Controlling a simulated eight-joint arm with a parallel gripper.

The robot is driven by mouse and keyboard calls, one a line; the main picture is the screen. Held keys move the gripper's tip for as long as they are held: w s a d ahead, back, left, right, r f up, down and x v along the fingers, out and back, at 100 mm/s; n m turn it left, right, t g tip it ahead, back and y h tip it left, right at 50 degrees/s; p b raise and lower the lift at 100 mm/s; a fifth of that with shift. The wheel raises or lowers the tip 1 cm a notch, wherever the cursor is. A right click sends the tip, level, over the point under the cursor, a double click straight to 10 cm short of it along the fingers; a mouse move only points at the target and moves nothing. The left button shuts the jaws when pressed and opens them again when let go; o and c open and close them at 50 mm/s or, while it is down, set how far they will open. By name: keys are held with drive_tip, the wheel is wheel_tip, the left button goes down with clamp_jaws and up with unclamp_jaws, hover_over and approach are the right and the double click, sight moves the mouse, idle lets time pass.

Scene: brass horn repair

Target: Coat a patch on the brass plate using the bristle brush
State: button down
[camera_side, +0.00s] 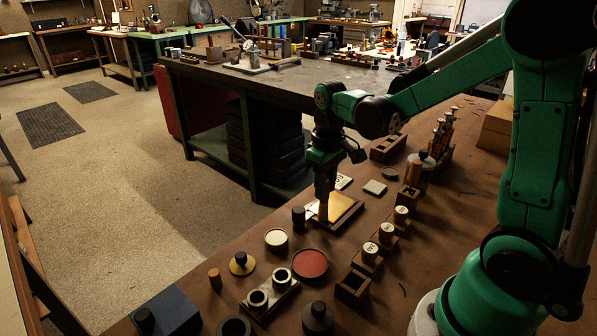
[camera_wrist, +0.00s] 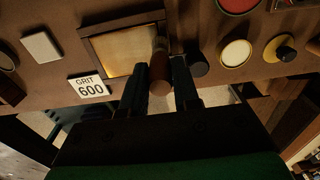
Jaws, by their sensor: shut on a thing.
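The brass plate (camera_side: 346,204) lies in a dark wooden frame on the brown bench. In the wrist view the plate (camera_wrist: 122,52) is golden, with the frame around it. My gripper (camera_side: 325,190) points down at the plate's near-left part in the side view. In the wrist view my gripper (camera_wrist: 159,72) has a finger on each side of the bristle brush (camera_wrist: 160,76) and is shut on its reddish-brown handle. The brush's far end reaches over the plate's right edge area. I cannot tell whether the bristles touch the plate.
A black cylinder (camera_side: 298,219) stands close to the frame. A cream-topped tin (camera_side: 276,239), a red-filled dish (camera_side: 310,264) and a yellow disc with a black knob (camera_side: 242,263) are nearby.

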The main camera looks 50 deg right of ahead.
drive_tip(key=shift+a+r, duration=0.15)
drive_tip(key=shift+r, duration=3.85)
